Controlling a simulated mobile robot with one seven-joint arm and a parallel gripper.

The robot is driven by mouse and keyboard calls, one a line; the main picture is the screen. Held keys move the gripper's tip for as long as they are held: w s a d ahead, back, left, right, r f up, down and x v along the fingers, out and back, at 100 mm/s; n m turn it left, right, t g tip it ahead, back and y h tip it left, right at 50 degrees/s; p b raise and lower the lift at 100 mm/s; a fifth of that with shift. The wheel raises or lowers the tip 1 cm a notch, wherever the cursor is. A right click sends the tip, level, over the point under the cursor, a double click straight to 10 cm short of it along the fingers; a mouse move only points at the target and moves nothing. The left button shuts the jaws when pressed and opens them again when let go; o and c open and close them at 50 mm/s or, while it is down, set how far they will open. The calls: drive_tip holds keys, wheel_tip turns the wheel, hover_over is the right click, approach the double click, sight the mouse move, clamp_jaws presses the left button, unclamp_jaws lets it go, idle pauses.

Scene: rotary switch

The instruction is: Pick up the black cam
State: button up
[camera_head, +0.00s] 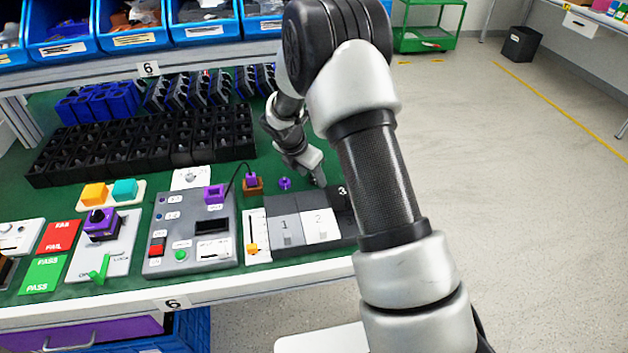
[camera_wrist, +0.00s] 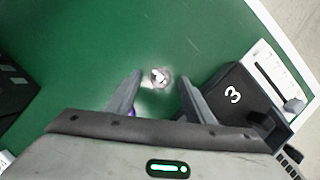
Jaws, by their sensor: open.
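No piece can be told for certain as the black cam. A small, shiny grey-white piece (camera_wrist: 158,77) shows on the green mat between my fingertips in the wrist view; it is blurred, and I cannot tell if it is part of the cam. My gripper (camera_head: 314,174) points down over the mat, beside the dark number 3 field (camera_head: 341,199). In the wrist view my gripper (camera_wrist: 161,79) has its fingers apart, with nothing held between them. A small purple part (camera_head: 285,183) stands on the mat just left of my gripper.
A black rack (camera_head: 150,150) with several dark pieces lies left, with blue holders behind it. A purple-topped grey fixture (camera_head: 190,232) and a white slider strip (camera_head: 256,235) stand in front. The number 2 tile (camera_head: 320,226) is near the table's front edge. Green mat around my gripper is partly free.

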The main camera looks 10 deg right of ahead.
drive_tip(key=c, duration=1.1)
drive_tip(key=shift+r, duration=0.15)
